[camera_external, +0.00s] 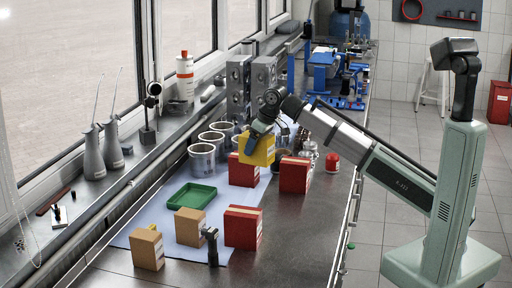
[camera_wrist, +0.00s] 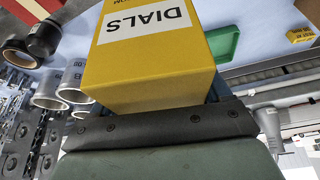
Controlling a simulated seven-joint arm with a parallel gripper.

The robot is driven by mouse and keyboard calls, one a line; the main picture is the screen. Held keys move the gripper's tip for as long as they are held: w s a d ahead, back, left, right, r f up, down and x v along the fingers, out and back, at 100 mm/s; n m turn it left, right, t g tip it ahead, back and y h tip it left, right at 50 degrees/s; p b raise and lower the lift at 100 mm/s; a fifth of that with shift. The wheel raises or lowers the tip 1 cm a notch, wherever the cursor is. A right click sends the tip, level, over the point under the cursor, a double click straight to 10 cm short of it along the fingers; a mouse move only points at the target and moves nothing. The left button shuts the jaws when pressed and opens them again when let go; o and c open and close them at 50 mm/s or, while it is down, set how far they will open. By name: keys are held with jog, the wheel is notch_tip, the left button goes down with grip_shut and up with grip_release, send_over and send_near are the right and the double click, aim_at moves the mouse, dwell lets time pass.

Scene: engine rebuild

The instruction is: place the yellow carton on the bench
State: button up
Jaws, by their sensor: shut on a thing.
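The yellow carton (camera_external: 257,149) is in my gripper (camera_external: 262,132), above the workbench in the external view. In the wrist view the yellow carton (camera_wrist: 150,65) fills the upper middle, with a white label reading "DIALS". My gripper is shut on it, and one dark finger (camera_wrist: 155,122) runs along its near edge. The fingertips are mostly hidden by the carton. The carton is slightly tilted, over or just behind a red carton (camera_external: 243,170); I cannot tell if they touch. The bench (camera_external: 285,235) is dark, with a pale blue mat (camera_external: 226,193) on it.
A second red carton (camera_external: 295,174) stands right of the held one. A green tray (camera_external: 191,196), two tan cartons (camera_external: 190,227) (camera_external: 147,248) and another red carton (camera_external: 243,227) stand nearer. Metal cylinders (camera_external: 202,160) line the left. Bare bench shows at the front right.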

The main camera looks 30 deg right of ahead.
jog(key=w+d+m+h, duration=0.1)
jog(key=w+d+m, duration=0.1)
jog(key=w+d, duration=0.95)
jog(key=w+d+m, duration=0.2)
jog(key=w+d, duration=0.6)
jog(key=d, duration=0.7)
jog(key=w+d+m+t+h, duration=0.1)
jog(key=w+d, duration=0.3)
jog(key=d, duration=1.1)
jog(key=w+d+m, duration=0.2)
jog(key=w+d, duration=0.1)
jog(key=d, duration=1.2)
jog(key=shift+f, duration=7.7)
jog(key=shift+f, duration=0.1)
jog(key=o, duration=1.2)
